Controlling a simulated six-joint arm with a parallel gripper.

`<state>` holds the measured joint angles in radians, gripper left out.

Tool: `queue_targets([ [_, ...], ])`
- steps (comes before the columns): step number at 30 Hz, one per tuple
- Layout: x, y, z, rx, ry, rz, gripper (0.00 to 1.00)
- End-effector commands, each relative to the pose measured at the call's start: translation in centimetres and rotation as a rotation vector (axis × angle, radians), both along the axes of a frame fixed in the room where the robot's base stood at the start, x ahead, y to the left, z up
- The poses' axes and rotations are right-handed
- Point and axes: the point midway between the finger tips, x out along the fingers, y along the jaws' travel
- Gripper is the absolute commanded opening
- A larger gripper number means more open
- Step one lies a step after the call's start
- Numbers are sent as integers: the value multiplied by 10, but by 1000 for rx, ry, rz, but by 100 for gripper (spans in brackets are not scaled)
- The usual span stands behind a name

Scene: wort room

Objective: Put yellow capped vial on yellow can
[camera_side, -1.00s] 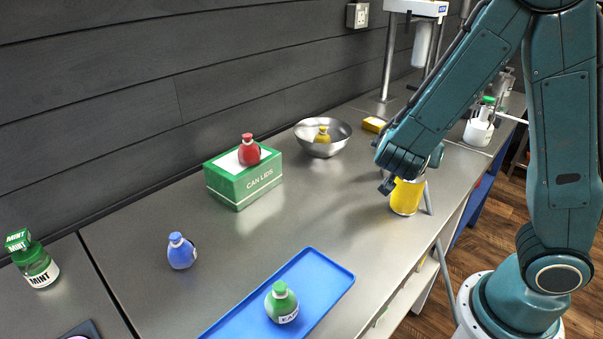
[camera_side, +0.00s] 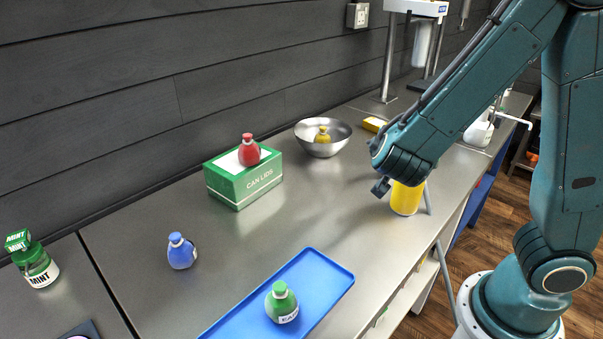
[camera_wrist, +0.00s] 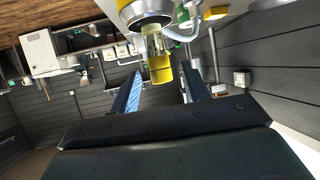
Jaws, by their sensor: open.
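The yellow can (camera_side: 407,198) stands on the steel counter beside my arm, its top hidden in the side view. In the wrist view, which is upside down, the can's metal rim (camera_wrist: 145,14) shows at the top edge. The clear yellow-capped vial (camera_wrist: 155,43) appears upright on the can's top, with its yellow cap (camera_wrist: 160,71) towards my gripper. The vial is hidden in the side view. My gripper (camera_wrist: 162,90) is open, its two fingers apart on either side of the cap, with visible gaps. In the side view only a dark part of my gripper (camera_side: 381,187) shows.
A steel bowl (camera_side: 341,146) holds a yellow flask (camera_side: 322,134). A red flask (camera_side: 249,153) stands on a green box (camera_side: 244,184). A blue flask (camera_side: 181,252) is on the counter. A blue tray (camera_side: 333,280) holds a green flask (camera_side: 281,304). The middle counter is clear.

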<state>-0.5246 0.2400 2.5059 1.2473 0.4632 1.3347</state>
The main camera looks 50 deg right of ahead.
Motion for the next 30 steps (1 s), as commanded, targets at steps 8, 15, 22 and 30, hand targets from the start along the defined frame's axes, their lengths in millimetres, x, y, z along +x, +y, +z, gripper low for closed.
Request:
queue_targets([
  [8, -5, 29, 14, 0, -2, 4, 46],
  [15, -9, 52, 25, 0, -3, 3, 46],
  [22, -12, 63, 31, 0, 0, 1, 46],
  [30, -12, 65, 32, 1, 0, 0, 46],
])
